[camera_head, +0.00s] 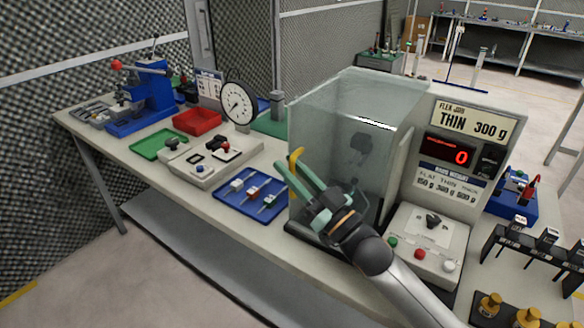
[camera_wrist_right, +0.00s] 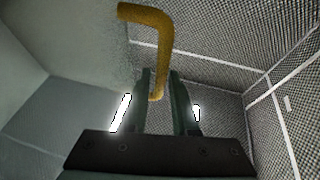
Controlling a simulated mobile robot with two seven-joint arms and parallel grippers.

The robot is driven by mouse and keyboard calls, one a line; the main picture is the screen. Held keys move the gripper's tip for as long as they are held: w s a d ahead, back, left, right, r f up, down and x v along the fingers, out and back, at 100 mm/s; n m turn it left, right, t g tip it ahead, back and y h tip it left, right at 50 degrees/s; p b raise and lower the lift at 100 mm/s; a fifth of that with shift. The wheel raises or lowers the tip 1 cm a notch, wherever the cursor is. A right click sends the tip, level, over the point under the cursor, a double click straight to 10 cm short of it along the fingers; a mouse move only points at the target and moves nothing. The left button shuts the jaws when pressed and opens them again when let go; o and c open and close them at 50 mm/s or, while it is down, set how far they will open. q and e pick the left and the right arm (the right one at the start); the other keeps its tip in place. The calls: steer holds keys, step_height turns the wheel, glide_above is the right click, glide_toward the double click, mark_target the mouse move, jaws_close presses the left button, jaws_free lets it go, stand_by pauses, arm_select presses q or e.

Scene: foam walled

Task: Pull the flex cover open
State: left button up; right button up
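The flex cover (camera_head: 335,120) is a clear, box-shaped hood beside the panel reading "THIN 300 g". It appears closed. Its yellow handle (camera_head: 295,158) is at the front left edge, and in the right wrist view the bent yellow handle (camera_wrist_right: 158,40) rises ahead of my fingers. My right gripper (camera_head: 292,170) is at the handle, with its two green fingers apart. In the right wrist view the handle's lower end lies in the gap between the fingertips (camera_wrist_right: 160,76); firm contact is not visible. My left gripper is not in view.
A blue tray (camera_head: 232,204) with small parts lies left of the cover. Behind it are a dial gauge (camera_head: 238,103) and a grey fixture (camera_head: 212,165). A control box (camera_head: 428,240) with buttons stands right of the cover. Open floor lies in front of the bench.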

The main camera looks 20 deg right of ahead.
steer(key=shift+c, duration=0.2)
jaws_close()
stand_by(1.1)
